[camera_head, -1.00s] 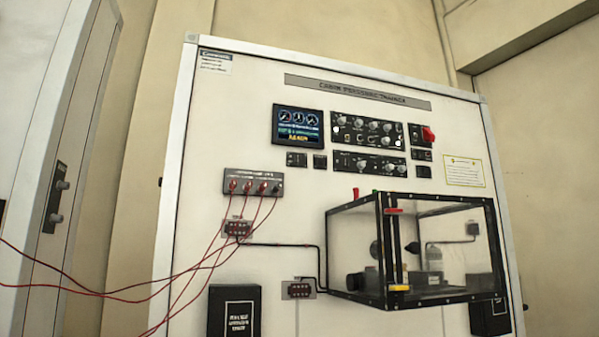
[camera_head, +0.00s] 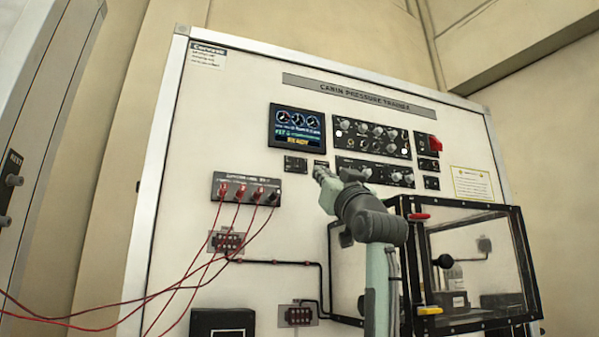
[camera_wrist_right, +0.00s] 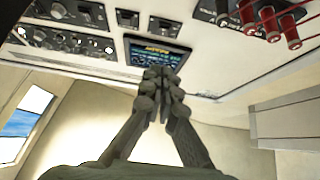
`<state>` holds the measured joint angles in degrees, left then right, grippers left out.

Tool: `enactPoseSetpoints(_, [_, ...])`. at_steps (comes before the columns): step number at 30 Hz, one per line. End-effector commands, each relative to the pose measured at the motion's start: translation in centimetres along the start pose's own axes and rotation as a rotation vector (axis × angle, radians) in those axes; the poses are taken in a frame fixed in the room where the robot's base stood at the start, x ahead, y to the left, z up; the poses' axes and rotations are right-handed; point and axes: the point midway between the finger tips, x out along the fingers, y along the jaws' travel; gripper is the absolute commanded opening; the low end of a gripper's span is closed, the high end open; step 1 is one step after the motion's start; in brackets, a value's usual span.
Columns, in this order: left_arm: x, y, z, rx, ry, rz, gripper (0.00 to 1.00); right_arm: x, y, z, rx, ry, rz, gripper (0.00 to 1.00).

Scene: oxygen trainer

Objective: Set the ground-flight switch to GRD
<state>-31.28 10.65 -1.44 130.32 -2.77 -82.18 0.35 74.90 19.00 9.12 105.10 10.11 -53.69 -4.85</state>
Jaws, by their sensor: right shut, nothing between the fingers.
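My right gripper (camera_head: 322,174) is shut and empty in front of the trainer panel (camera_head: 235,110). In the head view its tips are just below a small black switch module (camera_head: 321,164). Another small switch module (camera_head: 295,164) is to the left, under the display. In the right wrist view the shut fingertips (camera_wrist_right: 161,76) overlap the display (camera_wrist_right: 145,52), and two small modules (camera_wrist_right: 163,27) (camera_wrist_right: 127,18) sit above it. I cannot read their labels, so I cannot tell which switch is ground-flight or its position. Contact is not clear. My left gripper is out of view.
The display (camera_head: 297,126) reads READY. Knob panels (camera_head: 371,138) and a red-guarded switch (camera_head: 435,143) are to its right. Red cables hang from a jack panel (camera_head: 246,188) at left. A clear box (camera_head: 470,270) juts out at lower right, beside my right arm.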

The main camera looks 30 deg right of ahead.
Motion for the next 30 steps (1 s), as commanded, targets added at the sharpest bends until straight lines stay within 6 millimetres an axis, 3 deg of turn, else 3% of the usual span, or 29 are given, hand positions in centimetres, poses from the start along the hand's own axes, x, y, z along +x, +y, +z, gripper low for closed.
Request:
enactPoseSetpoints(14, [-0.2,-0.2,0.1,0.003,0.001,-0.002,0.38,0.9,0.1,-0.5,0.002,0.005,0.001,0.00])
enactPoseSetpoints(28, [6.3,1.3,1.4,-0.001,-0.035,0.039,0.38,10.3,0.1,-0.7,0.002,0.003,0.001,0.00])
enactPoseSetpoints(30, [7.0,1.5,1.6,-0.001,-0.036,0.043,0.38,11.1,0.1,0.4,0.002,0.000,0.000,0.00])
